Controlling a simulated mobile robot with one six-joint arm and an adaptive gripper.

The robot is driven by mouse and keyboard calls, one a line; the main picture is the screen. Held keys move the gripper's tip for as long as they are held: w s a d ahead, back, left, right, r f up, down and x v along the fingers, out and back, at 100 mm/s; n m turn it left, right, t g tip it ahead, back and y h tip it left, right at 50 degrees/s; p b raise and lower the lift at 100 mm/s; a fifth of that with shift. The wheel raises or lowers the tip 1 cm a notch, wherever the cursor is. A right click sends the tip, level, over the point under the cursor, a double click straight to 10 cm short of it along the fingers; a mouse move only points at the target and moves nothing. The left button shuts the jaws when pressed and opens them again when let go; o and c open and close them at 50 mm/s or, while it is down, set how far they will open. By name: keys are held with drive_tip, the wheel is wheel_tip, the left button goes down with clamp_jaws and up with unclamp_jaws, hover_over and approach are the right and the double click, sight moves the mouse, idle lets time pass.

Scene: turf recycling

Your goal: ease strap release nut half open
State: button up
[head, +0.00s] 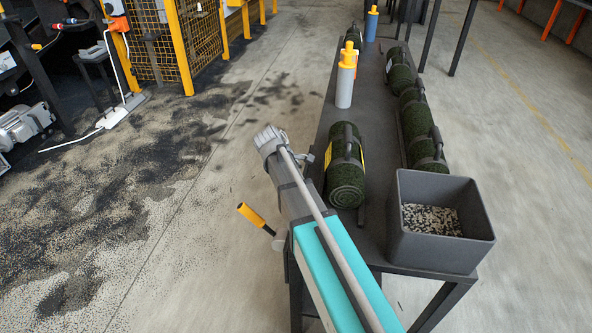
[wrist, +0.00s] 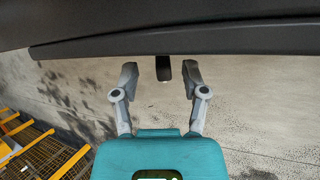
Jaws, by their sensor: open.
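My gripper (wrist: 159,70) is open in the wrist view, its two grey fingers spread apart. A short dark rod end with a small light tip (wrist: 163,72) shows between the fingers, below the dark table edge. I see no finger touching it. I cannot tell whether it is the strap release nut. In the head view a strapped green turf roll (head: 346,186) lies on the dark table (head: 378,110), beside my teal arm. A yellow-handled part (head: 249,213) sticks out left of my arm, its lower end partly hidden. No nut can be made out clearly in the head view.
A grey bin of speckled granules (head: 438,247) stands at the table's near right. More strapped turf rolls (head: 415,104) line the right side. A grey bottle with an orange top (head: 345,80) and a blue bottle (head: 371,25) stand farther back. Floor left is open, with dark scattered granules.

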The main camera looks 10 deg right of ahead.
drive_tip(key=s+r+m+y+p, duration=0.2)
drive_tip(key=s+r+m+p, duration=0.2)
drive_tip(key=r+p, duration=1.3)
drive_tip(key=s+r+m+g+y+p, duration=0.1)
drive_tip(key=s+r+m+p, duration=0.3)
drive_tip(key=s+r+p, duration=0.5)
drive_tip(key=s+d+r+m+g+y+p, duration=0.1)
drive_tip(key=s+r+p, duration=0.6)
drive_tip(key=r+p, duration=1.9)
drive_tip(key=m+y+p, duration=0.1)
drive_tip(key=m+p, duration=0.1)
drive_tip(key=shift+r+m+y, duration=0.3)
drive_tip(key=shift+m, duration=0.1)
drive_tip(key=shift+s+f, duration=0.1)
